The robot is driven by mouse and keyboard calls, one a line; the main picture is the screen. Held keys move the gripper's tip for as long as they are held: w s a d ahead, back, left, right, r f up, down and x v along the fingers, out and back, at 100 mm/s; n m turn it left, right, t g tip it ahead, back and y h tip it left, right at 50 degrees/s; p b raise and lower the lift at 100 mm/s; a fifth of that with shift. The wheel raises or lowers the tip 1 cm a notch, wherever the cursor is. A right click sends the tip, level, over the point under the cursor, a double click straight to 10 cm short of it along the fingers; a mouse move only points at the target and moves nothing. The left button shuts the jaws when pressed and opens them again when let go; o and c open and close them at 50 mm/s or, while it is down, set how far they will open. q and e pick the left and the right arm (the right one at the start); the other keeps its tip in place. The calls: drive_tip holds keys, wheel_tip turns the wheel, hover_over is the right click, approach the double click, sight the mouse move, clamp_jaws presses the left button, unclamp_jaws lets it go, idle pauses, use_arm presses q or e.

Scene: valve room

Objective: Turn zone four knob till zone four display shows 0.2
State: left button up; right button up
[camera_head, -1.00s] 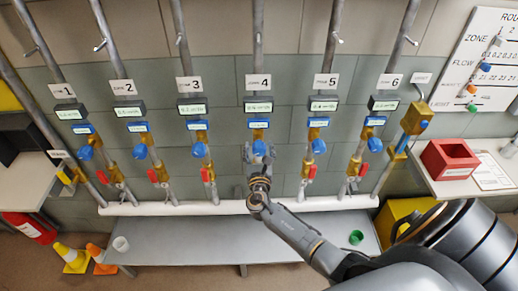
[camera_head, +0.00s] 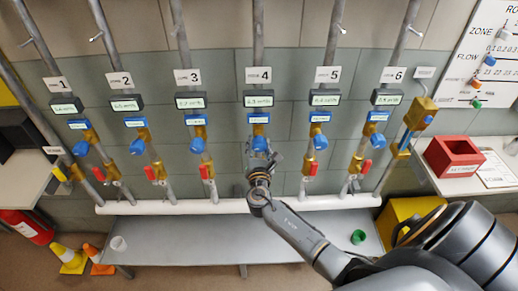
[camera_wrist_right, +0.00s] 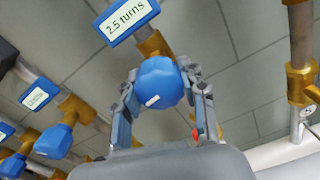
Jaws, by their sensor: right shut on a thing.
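The zone four knob (camera_head: 260,144) is a blue round knob on the fourth pipe, under the label with a 4. My right gripper (camera_head: 261,154) reaches it from below and is shut on it. In the right wrist view the two fingers stand on either side of the blue knob (camera_wrist_right: 158,82), which has a white mark. A blue plate (camera_wrist_right: 127,20) above it reads 2.5 turns. The zone four display (camera_head: 258,98) is lit, but its digits are too small to read surely. My left gripper is not in view.
Similar pipes with blue knobs stand on both sides, such as the zone three knob (camera_head: 198,146) and zone five knob (camera_head: 320,142). Red levers (camera_head: 207,172) hang below. A grey bench (camera_head: 200,240) holds a green cup (camera_head: 358,237) and a white cup (camera_head: 118,243).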

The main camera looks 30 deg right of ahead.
drive_tip(key=m+b, duration=0.3)
drive_tip(key=m, duration=0.1)
drive_tip(key=shift+f+m, duration=0.15)
drive_tip(key=shift+m, duration=0.15)
drive_tip(key=shift+a+r+m+b, duration=0.1)
drive_tip(key=shift+r+m+b, duration=0.1)
drive_tip(key=shift+m+b, duration=1.75)
drive_tip(key=shift+m, duration=0.35)
drive_tip(key=o, duration=1.2)
drive_tip(key=shift+c, duration=0.2)
drive_tip(key=v, duration=1.2)
drive_tip(key=shift+r, duration=0.1)
